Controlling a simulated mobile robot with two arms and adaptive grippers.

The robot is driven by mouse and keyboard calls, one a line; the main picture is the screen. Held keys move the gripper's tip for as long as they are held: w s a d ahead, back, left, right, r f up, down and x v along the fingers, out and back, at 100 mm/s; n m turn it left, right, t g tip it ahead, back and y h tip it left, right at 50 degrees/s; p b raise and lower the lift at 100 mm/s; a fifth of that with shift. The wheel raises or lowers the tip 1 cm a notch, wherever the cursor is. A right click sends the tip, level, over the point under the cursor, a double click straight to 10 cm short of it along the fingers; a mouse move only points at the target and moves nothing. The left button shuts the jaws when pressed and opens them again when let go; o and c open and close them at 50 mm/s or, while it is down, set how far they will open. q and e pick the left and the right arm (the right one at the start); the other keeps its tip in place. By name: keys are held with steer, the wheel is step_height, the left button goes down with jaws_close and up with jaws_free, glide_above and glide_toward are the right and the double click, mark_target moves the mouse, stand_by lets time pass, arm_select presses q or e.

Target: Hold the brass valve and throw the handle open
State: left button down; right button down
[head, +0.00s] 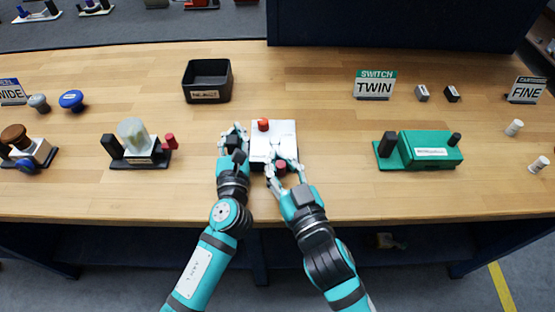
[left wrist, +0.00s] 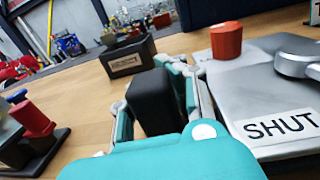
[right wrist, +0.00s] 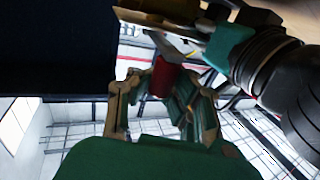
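The valve unit (head: 288,132) is a pale grey block at the table's front middle. No brass colour shows. An orange-red knob (head: 263,125) stands on its far part. The left wrist view shows a SHUT label (left wrist: 281,125) and a grey lever with a round hub (left wrist: 300,58). My left gripper (head: 234,138) has its fingers on both sides of a black upright block (left wrist: 152,102) at the unit's left and looks shut on it. My right gripper (head: 284,170) has its fingertips around a red grip (right wrist: 164,78) at the unit's near edge and looks closed on it.
A black open bin (head: 208,82) stands behind left. A unit with a pale bulb (head: 133,135) stands left and a green unit (head: 430,150) right. A TWIN sign (head: 375,86) stands at the back. Bare wood lies between the valve unit and the green unit.

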steer(key=w+d+n+g+y, duration=0.7)
steer(key=d+n+g+y, duration=0.1)
steer(key=n+g+y, duration=0.1)
steer(key=shift+w+y, duration=0.2)
steer(key=shift+y, duration=0.3)
stand_by(0.4)
steer(key=shift+d, duration=0.1)
stand_by(0.4)
stand_by(0.6)
steer(key=c, duration=1.4)
jaws_free()
steer(key=shift+s, duration=0.1)
steer(key=shift+c, duration=0.2)
steer(key=shift+o, duration=1.3)
steer(key=shift+a, duration=0.25)
steer(key=shift+s, duration=0.1)
